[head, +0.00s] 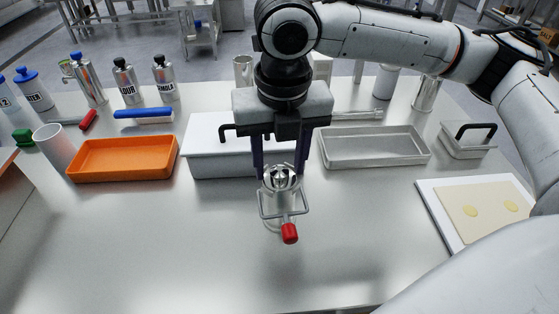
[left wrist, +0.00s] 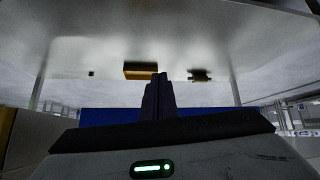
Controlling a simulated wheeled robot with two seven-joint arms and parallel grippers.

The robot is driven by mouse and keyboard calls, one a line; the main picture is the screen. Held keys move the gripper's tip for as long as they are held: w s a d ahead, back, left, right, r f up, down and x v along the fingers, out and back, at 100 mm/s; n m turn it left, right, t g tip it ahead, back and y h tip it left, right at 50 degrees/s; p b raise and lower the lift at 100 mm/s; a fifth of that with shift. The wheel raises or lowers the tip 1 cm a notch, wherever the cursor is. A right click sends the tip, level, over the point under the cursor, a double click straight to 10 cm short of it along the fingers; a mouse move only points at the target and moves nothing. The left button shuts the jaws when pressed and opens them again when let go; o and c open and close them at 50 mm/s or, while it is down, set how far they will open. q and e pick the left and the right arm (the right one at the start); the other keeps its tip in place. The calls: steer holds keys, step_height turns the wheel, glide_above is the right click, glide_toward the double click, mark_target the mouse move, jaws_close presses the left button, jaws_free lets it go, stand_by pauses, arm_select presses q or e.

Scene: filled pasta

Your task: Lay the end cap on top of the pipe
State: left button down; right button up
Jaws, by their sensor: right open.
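A silver metal fitting (head: 274,207) stands on the counter at the centre, with a round spoked top (head: 281,178), a wire-like frame and a red-tipped lever (head: 289,233). I cannot tell which part is the end cap and which the pipe. My right gripper (head: 280,174) points straight down over it, its dark fingers open and apart on either side of the round top. Whether the fingers touch it is unclear. In the left wrist view my left gripper (left wrist: 158,97) has its dark fingers together with nothing visible between them. My left arm is outside the head view.
Behind the fitting stand an orange tray (head: 75,175), a white box (head: 205,166) and a grey tray (head: 378,163). A white cylinder (head: 54,148) stands at the left. A board with dough (head: 450,220) lies at the right. The front of the counter (head: 150,250) is clear.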

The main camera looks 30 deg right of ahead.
mark_target(281, 178)
step_height(281, 178, up, 12)
steer(key=s+p, duration=0.1)
steer(key=p, duration=0.1)
steer(key=shift+s+a, duration=0.2)
steer(key=shift+a, duration=0.05)
